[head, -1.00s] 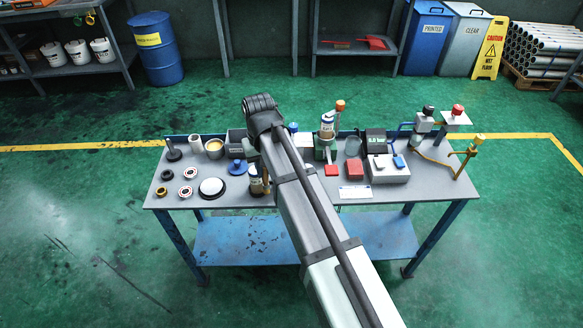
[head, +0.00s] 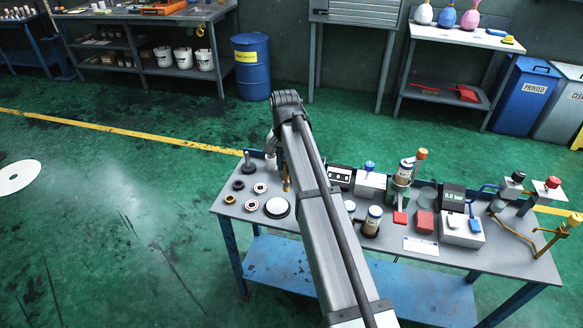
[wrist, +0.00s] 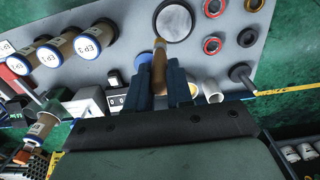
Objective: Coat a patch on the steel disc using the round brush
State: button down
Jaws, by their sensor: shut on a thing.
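The steel disc (head: 277,208), a round pale plate with a dark rim, lies flat on the left part of the bench. It also shows at the top of the wrist view (wrist: 173,21). My gripper (wrist: 158,88) is shut on the round brush (wrist: 160,66), which has a brown-orange handle. The brush's far end lies close to the disc's near edge in the wrist view; I cannot tell whether they touch. In the head view the brush (head: 286,184) shows just beyond the disc, and my arm hides most of the gripper.
Several small rings, one of them red and white (head: 260,188), lie left of the disc. Brown jars (head: 372,221), a red block (head: 425,221) and a grey box (head: 461,230) stand to the right. A dark post (head: 249,165) stands at the back left corner.

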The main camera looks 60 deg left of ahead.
jog(key=shift+f, duration=3.5)
jog(key=shift+s+a, duration=2.35)
jog(key=shift+a, duration=0.05)
jog(key=w+d, duration=0.4)
jog(key=shift+w+d+f, duration=0.2)
jog(key=shift+d+f, duration=0.05)
jog(key=shift+d, duration=0.1)
jog(key=shift+w+d, duration=0.1)
jog(key=shift+d, duration=0.2)
jog(key=shift+s+a, duration=2.2)
jog(key=shift+s, duration=0.5)
notch_tip(320, 180, up, 8)
send_over(287, 183)
jog(key=shift+s+d, duration=0.1)
jog(key=shift+s, duration=0.3)
